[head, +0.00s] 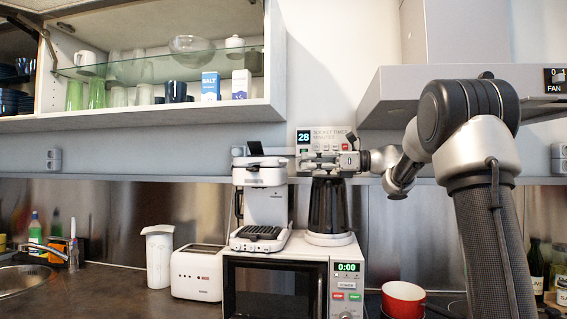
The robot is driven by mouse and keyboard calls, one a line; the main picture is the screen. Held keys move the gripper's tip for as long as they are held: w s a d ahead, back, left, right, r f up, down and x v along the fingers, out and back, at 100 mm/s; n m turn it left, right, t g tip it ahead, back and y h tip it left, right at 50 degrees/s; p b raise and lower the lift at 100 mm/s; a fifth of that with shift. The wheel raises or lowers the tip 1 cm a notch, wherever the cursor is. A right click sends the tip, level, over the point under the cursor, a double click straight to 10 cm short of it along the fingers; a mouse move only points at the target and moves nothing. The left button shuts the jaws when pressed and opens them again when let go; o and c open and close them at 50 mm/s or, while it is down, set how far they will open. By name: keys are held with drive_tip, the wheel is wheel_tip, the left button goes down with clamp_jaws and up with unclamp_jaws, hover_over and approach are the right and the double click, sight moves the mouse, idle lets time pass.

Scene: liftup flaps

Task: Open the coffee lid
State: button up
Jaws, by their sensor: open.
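The white coffee machine (265,205) stands on top of the microwave, with a dark drip grid low at its front. A small dark flap (255,149) stands tilted up at its top; I cannot tell whether this is the coffee lid or how far it is raised. My gripper (304,159) reaches in from the right and points left, at about the height of the machine's top. Its jaws are open, with nothing visible between them. It is just right of the machine's top; whether it touches the machine is unclear.
A dark jug-like appliance (328,210) on a white base stands under my gripper, right of the machine. The microwave (290,290) bears both. A toaster (197,272) and white pitcher (159,256) stand left. An open wall cabinet (150,118) hangs above left, a range hood (400,88) right.

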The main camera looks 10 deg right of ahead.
approach(265, 162)
drive_tip(key=w+a, duration=0.2)
drive_tip(key=shift+w, duration=0.35)
drive_tip(key=shift+d, duration=0.1)
clamp_jaws()
